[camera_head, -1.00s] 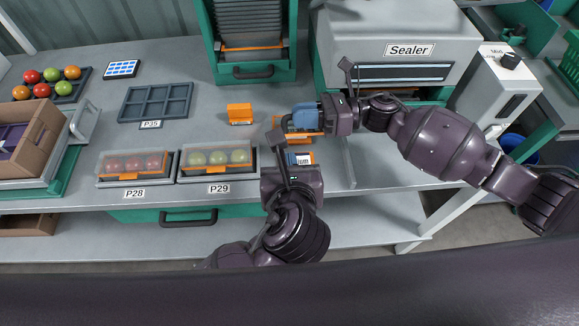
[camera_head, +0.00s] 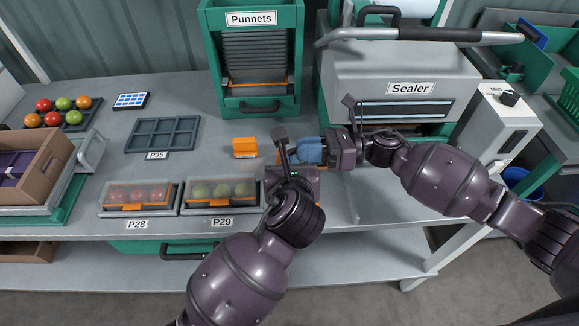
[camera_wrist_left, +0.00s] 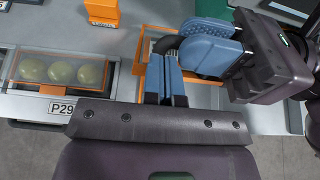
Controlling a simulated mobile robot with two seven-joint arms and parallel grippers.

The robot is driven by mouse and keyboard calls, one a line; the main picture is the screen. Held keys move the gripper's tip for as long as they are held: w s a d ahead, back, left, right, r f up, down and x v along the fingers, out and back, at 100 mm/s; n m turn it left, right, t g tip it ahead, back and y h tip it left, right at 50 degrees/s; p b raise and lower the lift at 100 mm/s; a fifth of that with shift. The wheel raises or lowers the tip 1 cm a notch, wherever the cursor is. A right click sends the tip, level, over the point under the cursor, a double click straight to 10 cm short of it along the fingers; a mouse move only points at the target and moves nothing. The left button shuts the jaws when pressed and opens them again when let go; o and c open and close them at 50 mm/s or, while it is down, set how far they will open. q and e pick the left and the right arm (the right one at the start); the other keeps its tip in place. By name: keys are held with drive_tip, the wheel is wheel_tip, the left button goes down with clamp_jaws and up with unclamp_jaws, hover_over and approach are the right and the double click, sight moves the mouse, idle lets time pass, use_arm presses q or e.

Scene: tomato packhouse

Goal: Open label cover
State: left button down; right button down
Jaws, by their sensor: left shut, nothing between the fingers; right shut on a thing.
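An orange-edged unit (camera_wrist_left: 140,72), which may be the label unit, lies under my grippers in the left wrist view; they hide most of it, and I cannot make out its cover. A dark ribbed part (camera_wrist_left: 166,43) shows at its middle. My right gripper (camera_head: 298,150) reaches in from the right over this unit. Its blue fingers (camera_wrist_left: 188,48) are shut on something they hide. My left gripper (camera_wrist_left: 167,60) is shut and empty, its fingertips close beside the right gripper's fingers. In the head view the left wrist largely hides its fingers.
An orange block (camera_head: 245,147) stands left of the grippers. Punnets P28 (camera_head: 137,207) and P29 (camera_head: 210,204) sit at the table's front edge. An empty grey tray (camera_head: 163,145) lies behind them. The Sealer (camera_head: 350,90) stands behind my right arm.

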use_arm(q)
drive_tip(key=shift+w+a+r, duration=0.1)
drive_tip(key=shift+w+a, duration=0.05)
drive_tip(key=shift+w, duration=0.15)
use_arm(e)
drive_tip(key=shift+s+a+f+g, duration=0.1)
drive_tip(key=shift+s+f+g, duration=0.05)
drive_tip(key=shift+s+g, duration=0.25)
use_arm(q)
drive_tip(key=shift+w+a+r, duration=0.1)
drive_tip(key=shift+w+r, duration=0.45)
use_arm(e)
drive_tip(key=shift+s+a, duration=0.15)
use_arm(q)
drive_tip(key=shift+w, duration=0.25)
drive_tip(key=shift+s+d, duration=0.15)
drive_tip(key=shift+d, duration=0.05)
use_arm(e)
drive_tip(key=c, duration=1.1)
unclamp_jaws()
use_arm(q)
drive_tip(key=shift+f, duration=0.1)
use_arm(e)
drive_tip(key=shift+d, duration=0.2)
use_arm(q)
drive_tip(key=shift+s, duration=0.1)
